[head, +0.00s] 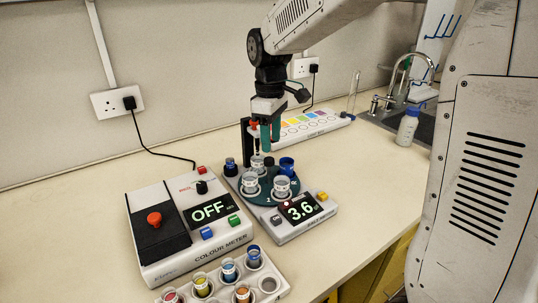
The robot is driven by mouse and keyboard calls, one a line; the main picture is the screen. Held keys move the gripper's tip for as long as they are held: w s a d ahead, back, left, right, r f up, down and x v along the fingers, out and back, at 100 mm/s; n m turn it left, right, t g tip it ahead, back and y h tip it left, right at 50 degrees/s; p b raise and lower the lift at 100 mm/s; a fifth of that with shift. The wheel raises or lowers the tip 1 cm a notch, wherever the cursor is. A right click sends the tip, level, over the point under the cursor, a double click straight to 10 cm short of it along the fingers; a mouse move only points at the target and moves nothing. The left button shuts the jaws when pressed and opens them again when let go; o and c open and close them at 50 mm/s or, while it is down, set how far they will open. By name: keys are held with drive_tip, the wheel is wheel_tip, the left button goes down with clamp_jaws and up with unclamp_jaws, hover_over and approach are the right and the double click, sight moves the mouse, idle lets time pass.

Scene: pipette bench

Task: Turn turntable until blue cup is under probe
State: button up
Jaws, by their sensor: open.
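The turntable (266,198), a dark teal disc on a grey base, stands mid-bench in the head view. The blue cup (287,166) sits at its right rear. Clear cups stand at the front left (251,185) and front right (281,187); another (257,164) stands at the back. The probe (257,145), thin and dark, hangs from a black post with a red top, seemingly above the back clear cup. The blue cup is right of it. My gripper (271,146), with teal fingers, is open above the back of the disc, close beside the probe. Its exact height is unclear.
The colour meter (192,228), reading OFF, stands left of the turntable. A rack (269,284) of coloured cups is in front. A light box (312,126) with coloured spots lies behind. A wash bottle (407,127) and sink are at right. Bench right of the turntable is clear.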

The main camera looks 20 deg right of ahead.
sight(269, 158)
drive_tip(key=shift+w+r+n+t, duration=0.3)
drive_tip(key=shift+w+r+n, duration=0.2)
drive_tip(key=shift+w+r, duration=0.2)
drive_tip(key=shift+s+n, duration=0.1)
drive_tip(key=shift+n, duration=0.3)
drive_tip(key=shift+f, duration=0.15)
wheel_tip(269, 158, down, 8)
drive_tip(key=shift+r, duration=0.25)
